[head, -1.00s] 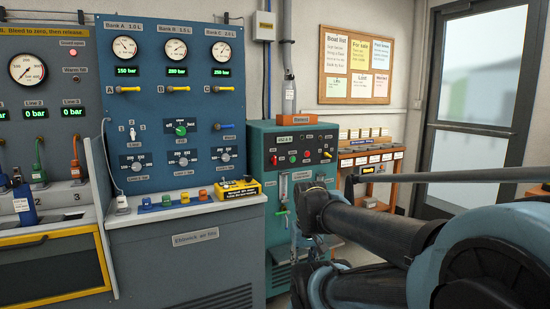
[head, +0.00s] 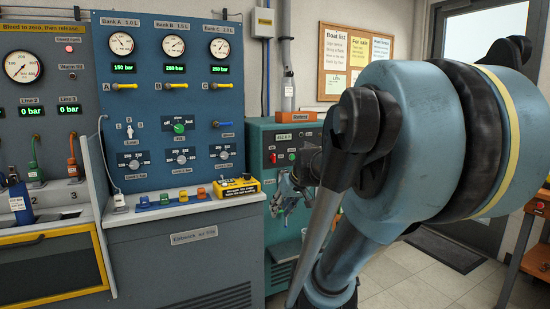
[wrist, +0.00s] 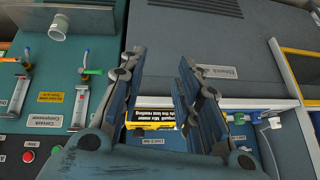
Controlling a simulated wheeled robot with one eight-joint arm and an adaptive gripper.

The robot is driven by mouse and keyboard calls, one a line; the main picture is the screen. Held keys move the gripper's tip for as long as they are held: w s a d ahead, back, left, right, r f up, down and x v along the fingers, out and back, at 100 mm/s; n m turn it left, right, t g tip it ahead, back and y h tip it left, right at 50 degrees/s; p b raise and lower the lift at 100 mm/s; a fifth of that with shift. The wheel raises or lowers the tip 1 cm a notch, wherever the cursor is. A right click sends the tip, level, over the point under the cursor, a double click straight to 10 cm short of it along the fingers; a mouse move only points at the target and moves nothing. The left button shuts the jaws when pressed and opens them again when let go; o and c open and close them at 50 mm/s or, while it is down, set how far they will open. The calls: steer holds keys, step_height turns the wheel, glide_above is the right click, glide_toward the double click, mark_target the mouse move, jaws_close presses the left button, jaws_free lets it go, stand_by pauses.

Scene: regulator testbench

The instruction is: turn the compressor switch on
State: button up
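The teal compressor cabinet (head: 257,137) stands right of the blue panel in the head view, its right part hidden behind my arm. Small red (head: 272,158) controls show on its front; I cannot tell which is the switch. In the wrist view, the compressor panel (wrist: 75,55) fills the left side, with a red button (wrist: 28,157) and a green one (wrist: 57,150) at the lower left. My gripper (wrist: 156,72) is open and empty, its fingers apart, to the right of those buttons in that view. In the head view, my gripper (head: 284,190) is in front of the cabinet, partly hidden.
The blue gauge panel (head: 155,95) and its grey console (head: 185,235) stand left of the compressor. A yellow box (head: 236,187) sits on the console's right end, close to my gripper; it also shows in the wrist view (wrist: 145,122). Open floor (head: 410,275) lies at right.

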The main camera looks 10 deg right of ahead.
steer(key=w+d+r+t+y, duration=0.1)
steer(key=w+r+t, duration=0.1)
steer(key=w+r, duration=0.3)
steer(key=w+d+r+t, duration=0.1)
steer(key=w+r, duration=0.2)
steer(key=w, duration=0.4)
steer(key=n+t, duration=0.1)
steer(key=t, duration=0.3)
glide_toward(274, 158)
steer(key=r+x, duration=0.1)
steer(key=x, duration=0.7)
steer(key=shift+w+r, duration=0.2)
steer(key=shift+w, duration=0.2)
steer(key=shift+d, duration=0.1)
jaws_close()
